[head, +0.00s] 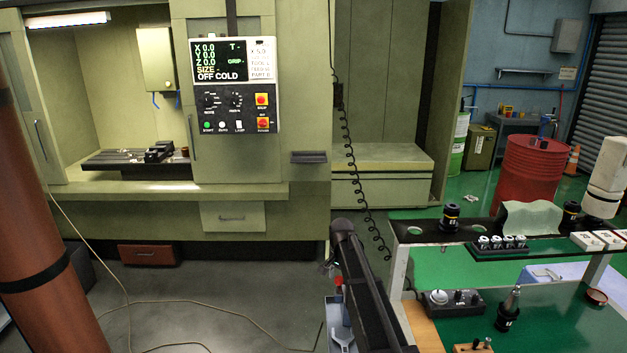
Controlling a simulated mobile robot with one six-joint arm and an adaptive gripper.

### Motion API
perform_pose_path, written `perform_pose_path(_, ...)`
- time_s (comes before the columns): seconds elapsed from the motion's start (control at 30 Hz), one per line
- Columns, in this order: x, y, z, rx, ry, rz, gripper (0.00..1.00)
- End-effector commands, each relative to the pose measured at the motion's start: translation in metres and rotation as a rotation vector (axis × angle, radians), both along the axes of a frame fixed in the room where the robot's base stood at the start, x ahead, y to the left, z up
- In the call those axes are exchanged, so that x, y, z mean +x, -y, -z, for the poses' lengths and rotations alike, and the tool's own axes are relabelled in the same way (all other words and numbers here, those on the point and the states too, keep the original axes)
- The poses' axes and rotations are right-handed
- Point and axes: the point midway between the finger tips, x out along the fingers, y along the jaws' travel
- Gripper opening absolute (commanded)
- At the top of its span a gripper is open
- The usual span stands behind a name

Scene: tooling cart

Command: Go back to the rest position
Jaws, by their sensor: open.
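My gripper is not in view, so I cannot see its fingers or anything between them. The tooling cart (440,267) stands at the lower right, with a green top and a raised dark shelf. One black tool holder (450,217) stands on the shelf at its left, and another (570,214) stands farther right. A tool holder with a pointed silver tip (508,309) stands upright on the green lower surface. A row of several small white-topped pieces (502,242) sits in a black rack at the shelf's front.
A milling machine (260,190) with a control panel (235,85) stands at the left and centre. A coiled black cable (352,165) hangs beside it. A red drum (530,170) stands behind the cart.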

Motion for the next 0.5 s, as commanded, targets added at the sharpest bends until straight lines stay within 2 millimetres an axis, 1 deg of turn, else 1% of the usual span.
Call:
perform_pose_path(0.23,-0.015,0.001,0.001,-0.012,-0.014,-0.069,0.76)
perform_pose_path(0.43,-0.035,0.007,0.001,-0.010,-0.013,-0.109,0.76)
perform_pose_path(0.5,-0.047,0.010,0.001,-0.009,-0.012,-0.132,0.76)
